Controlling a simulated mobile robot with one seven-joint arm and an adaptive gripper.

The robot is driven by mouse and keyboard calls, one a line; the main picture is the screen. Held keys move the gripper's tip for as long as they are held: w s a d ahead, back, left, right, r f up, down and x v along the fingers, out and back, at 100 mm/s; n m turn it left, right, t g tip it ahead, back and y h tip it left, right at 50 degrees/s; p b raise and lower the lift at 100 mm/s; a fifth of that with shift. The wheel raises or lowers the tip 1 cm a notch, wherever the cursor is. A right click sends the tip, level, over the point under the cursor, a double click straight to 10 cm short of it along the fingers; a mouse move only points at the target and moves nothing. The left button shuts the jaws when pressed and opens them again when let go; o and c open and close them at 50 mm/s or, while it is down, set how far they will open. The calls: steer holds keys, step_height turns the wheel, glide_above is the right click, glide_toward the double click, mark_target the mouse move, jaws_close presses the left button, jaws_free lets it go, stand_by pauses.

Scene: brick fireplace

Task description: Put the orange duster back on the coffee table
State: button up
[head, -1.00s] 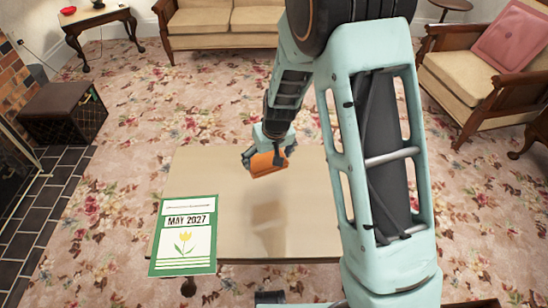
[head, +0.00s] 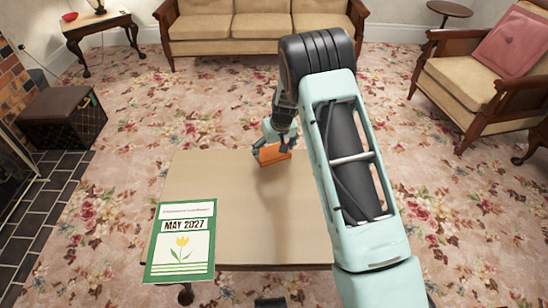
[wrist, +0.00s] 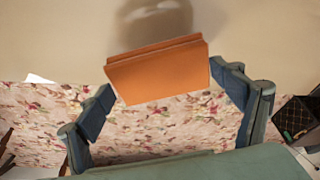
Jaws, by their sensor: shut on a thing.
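The orange duster (head: 274,154) is a small block-like thing between the fingers of my gripper (head: 272,147), near the far edge of the coffee table (head: 232,217). In the wrist view the duster (wrist: 158,72) spans between my two blue-grey fingertips (wrist: 160,95), shut on it. A soft shadow lies on the tabletop beside it, close by in the head view. I cannot tell for sure whether the duster touches the table. Its underside is hidden.
A green-bordered May 2027 calendar (head: 181,242) lies at the table's near left corner. The rest of the tabletop looks clear. A sofa (head: 262,27), an armchair (head: 490,75) and a dark crate (head: 62,118) stand around the table on flowered carpet.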

mark_target(275, 154)
steer(key=shift+f, duration=1.6)
steer(key=shift+f+b, duration=0.1)
steer(key=shift+b, duration=0.2)
steer(key=shift+f, duration=0.15)
steer(key=o, duration=1)
steer(key=shift+r, duration=0.2)
steer(key=shift+r, duration=0.3)
steer(key=p+v, duration=0.2)
steer(key=v, duration=0.9)
steer(key=shift+r+p, duration=0.25)
steer(key=shift+p, duration=0.1)
